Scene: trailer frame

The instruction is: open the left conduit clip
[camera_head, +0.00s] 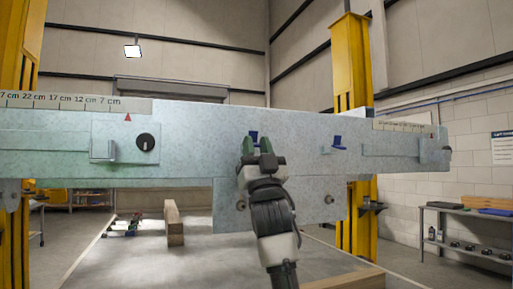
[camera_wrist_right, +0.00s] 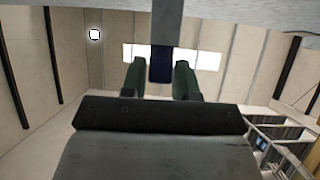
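The left conduit clip (camera_head: 254,134) is a small dark blue piece on the face of the grey metal beam, mostly hidden behind my right gripper in the head view. A second blue clip (camera_head: 338,143) sits to its right. My right gripper (camera_head: 257,146) has its green fingertips at the left clip. In the right wrist view the left clip (camera_wrist_right: 160,66) lies between the two fingers of my right gripper (camera_wrist_right: 160,80), with thin gaps at its sides. The fingers are apart. Whether the clip is open cannot be told. My left gripper is not in view.
The beam (camera_head: 200,165) spans the view, with a black knob (camera_head: 146,142) and a bracket on its left part. Yellow posts (camera_head: 352,90) stand at both sides. A grey table (camera_head: 190,250) below holds a wooden block (camera_head: 174,222). A shelf stands at right.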

